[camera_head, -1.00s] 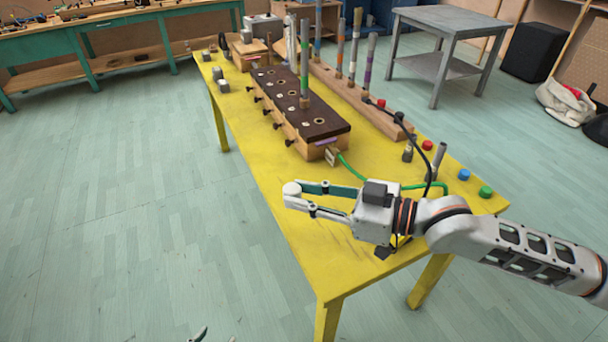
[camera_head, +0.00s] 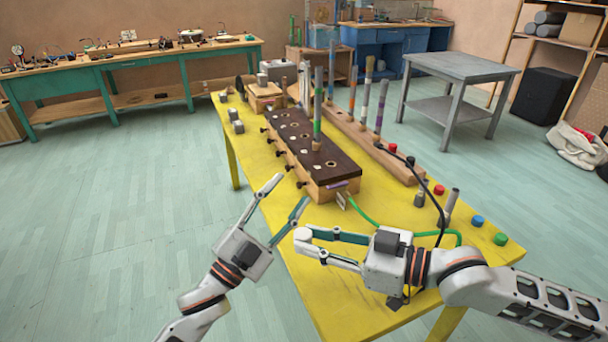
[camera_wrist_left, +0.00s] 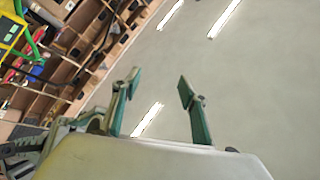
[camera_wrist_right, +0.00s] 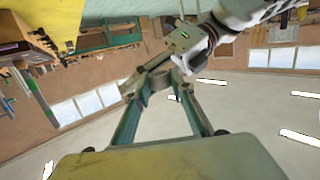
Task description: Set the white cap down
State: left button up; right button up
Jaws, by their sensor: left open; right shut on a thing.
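The white cap (camera_head: 302,233) is held at the fingertips of my right gripper (camera_head: 306,242), above the near left part of the yellow table (camera_head: 345,290). The right wrist view shows the cap (camera_wrist_right: 159,78) pinched between the two fingertips, looking greyish there. My right gripper is shut on it. My left gripper (camera_head: 291,191) is open and empty, its fingers spread just beyond the cap near the table's left edge. In the left wrist view nothing is between its fingers (camera_wrist_left: 160,88).
A dark-topped wooden box (camera_head: 310,150) with holes and side pegs stands beyond both grippers. A wooden rail (camera_head: 365,140) holds upright coloured tubes. Red (camera_head: 439,190), blue (camera_head: 477,221) and green (camera_head: 501,239) caps lie along the right edge. A green cable (camera_head: 365,213) runs behind my right gripper.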

pick_arm(q)
jog(key=s+d+r+m+g+h, duration=0.3)
jog(key=d+r+m+g+h, duration=0.2)
jog(key=r+m+g, duration=0.4)
jog(key=s+d+r+m+g+h, duration=0.3)
jog(key=d+r+m+g+h, duration=0.25)
jog(key=r+m, duration=0.45)
jog(key=s+d+m+g+y, duration=0.7)
jog(key=s+m+g+y, duration=0.1)
jog(key=s+m+g, duration=0.25)
jog(key=n+t+y, duration=0.6)
jog(key=t+y, duration=0.1)
jog(key=y, duration=1)
send_over(304, 233)
notch_tip(304, 233, down, 8)
jog(key=f, duration=0.1)
notch_tip(304, 233, down, 11)
jog(key=shift+f, duration=0.1)
